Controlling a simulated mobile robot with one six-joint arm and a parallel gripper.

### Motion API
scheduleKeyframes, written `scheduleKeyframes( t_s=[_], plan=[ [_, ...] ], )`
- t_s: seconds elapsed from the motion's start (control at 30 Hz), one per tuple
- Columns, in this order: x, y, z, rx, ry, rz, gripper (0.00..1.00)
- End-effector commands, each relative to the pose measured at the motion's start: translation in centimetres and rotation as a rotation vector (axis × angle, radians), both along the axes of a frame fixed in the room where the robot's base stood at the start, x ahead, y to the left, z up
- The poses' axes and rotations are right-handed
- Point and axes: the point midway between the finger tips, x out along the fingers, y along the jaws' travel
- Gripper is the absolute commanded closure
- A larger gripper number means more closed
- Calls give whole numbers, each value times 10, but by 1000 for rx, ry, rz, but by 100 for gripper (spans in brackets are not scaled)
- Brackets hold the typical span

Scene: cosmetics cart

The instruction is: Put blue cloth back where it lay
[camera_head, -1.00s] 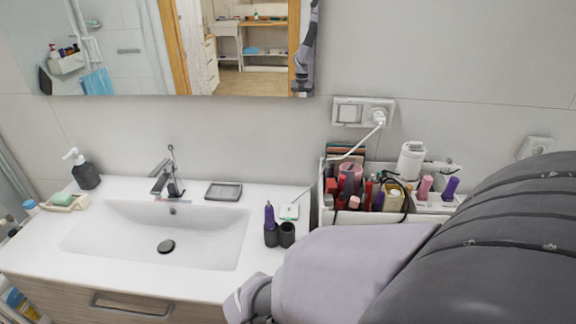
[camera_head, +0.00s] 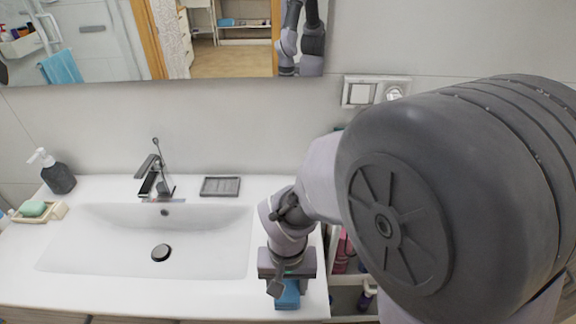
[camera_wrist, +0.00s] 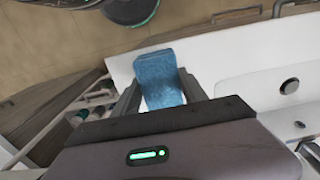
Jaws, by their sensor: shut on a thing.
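The blue cloth (camera_head: 287,295) is a small folded piece at the front right of the white countertop (camera_head: 318,303). My gripper (camera_head: 286,284) is above it and pointing down. In the wrist view the cloth (camera_wrist: 158,80) sits between the two fingers of my gripper (camera_wrist: 158,88), which is shut on it. I cannot tell whether the cloth touches the countertop. My arm hides much of the right side of the head view.
The sink basin (camera_head: 150,240) with its faucet (camera_head: 154,175) lies left of my gripper. A grey soap dish (camera_head: 221,186) is behind. A dark dispenser (camera_head: 58,176) and green soap (camera_head: 34,208) are at far left. The cosmetics cart (camera_head: 345,290) is right, mostly hidden.

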Motion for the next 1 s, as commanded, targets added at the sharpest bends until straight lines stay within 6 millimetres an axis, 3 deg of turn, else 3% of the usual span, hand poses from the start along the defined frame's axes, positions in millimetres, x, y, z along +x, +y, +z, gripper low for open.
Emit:
scheduleKeyframes(
  t_s=[0.1,0.27,0.3,0.43,0.77,0.8,0.9,1.0],
  plan=[
    [20,-12,-3,0,0,-2,82],
    [36,-21,-5,0,0,-3,82],
    [38,-23,-12,-1,2,1,82],
    [37,-22,-42,-1,2,1,82],
    [37,-21,-43,0,1,1,82],
    [37,-21,-43,0,1,1,46],
    [37,-21,-42,0,1,1,28],
    [37,-21,-42,0,1,1,28]
  ],
)
